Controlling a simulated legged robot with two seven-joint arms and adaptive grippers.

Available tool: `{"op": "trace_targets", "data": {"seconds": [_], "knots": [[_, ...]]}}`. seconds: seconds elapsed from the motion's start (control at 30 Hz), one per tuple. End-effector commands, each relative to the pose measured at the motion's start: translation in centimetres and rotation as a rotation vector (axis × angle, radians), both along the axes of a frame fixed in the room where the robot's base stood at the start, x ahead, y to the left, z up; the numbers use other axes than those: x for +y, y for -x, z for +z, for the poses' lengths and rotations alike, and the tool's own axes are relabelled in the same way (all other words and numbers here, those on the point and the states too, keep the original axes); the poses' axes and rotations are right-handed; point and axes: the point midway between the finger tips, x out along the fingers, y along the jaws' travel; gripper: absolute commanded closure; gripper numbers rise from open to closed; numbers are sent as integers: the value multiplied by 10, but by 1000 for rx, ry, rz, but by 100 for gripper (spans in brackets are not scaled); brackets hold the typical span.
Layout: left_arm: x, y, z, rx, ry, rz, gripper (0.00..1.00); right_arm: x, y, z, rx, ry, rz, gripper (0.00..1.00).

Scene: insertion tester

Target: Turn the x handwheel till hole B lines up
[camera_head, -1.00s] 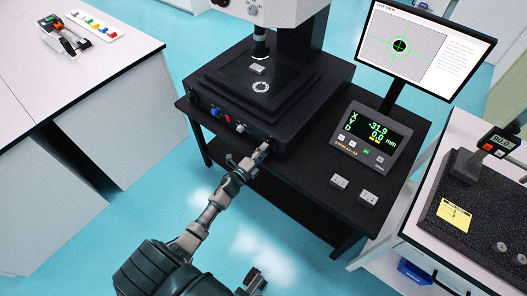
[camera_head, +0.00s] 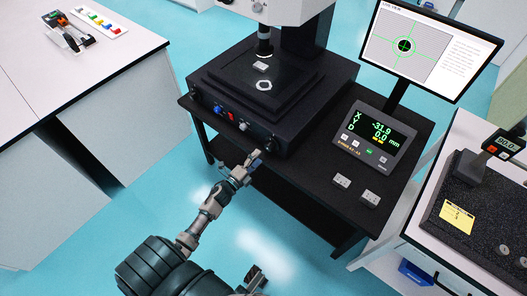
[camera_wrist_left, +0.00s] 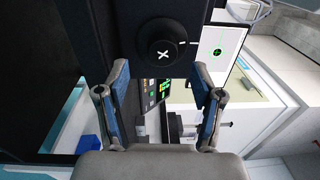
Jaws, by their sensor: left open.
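The x handwheel (camera_wrist_left: 163,53), a round black knob marked X, faces my left wrist camera from the front of the black machine. It is partly hidden in the head view (camera_head: 270,145). My left gripper (camera_head: 256,156) is open just in front of it; in the left wrist view the fingers (camera_wrist_left: 160,82) are spread apart, with the knob beyond them and nothing held. The monitor (camera_head: 430,48) shows a black hole (camera_head: 404,45) at the green crosshair. The readout (camera_head: 375,132) reads X -31.9 and Y 0.0. Part of my right gripper (camera_head: 255,279) shows at the bottom edge.
A small plate (camera_head: 262,67) and a bright ring (camera_head: 264,86) are on the machine's stage. Two small grey blocks (camera_head: 342,181) (camera_head: 370,196) lie on the black table. A white bench (camera_head: 75,75) stands left. A dark granite plate (camera_head: 470,215) is at right.

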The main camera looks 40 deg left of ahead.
Motion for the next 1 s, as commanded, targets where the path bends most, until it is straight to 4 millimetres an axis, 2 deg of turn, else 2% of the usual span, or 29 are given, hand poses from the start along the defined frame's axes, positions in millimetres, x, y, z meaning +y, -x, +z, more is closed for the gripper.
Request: {"op": "trace_targets", "data": {"seconds": [0.1, 0.3, 0.47, 1.0], "knots": [[3, 27, -3, 2, 1, 1, 33, 0, 0, 0, 1, 0, 0, 100], [6, 56, -4, 2, 0, 0, 33, 0, 0, 0, 1, 0, 0, 100], [8, 63, -4, 1, 0, 1, 33, 0, 0, 0, 2, 0, 0, 100], [7, 63, -5, 7, 8, 4, 33, 0, 0, 1, 1, 0, 0, 100]]}}
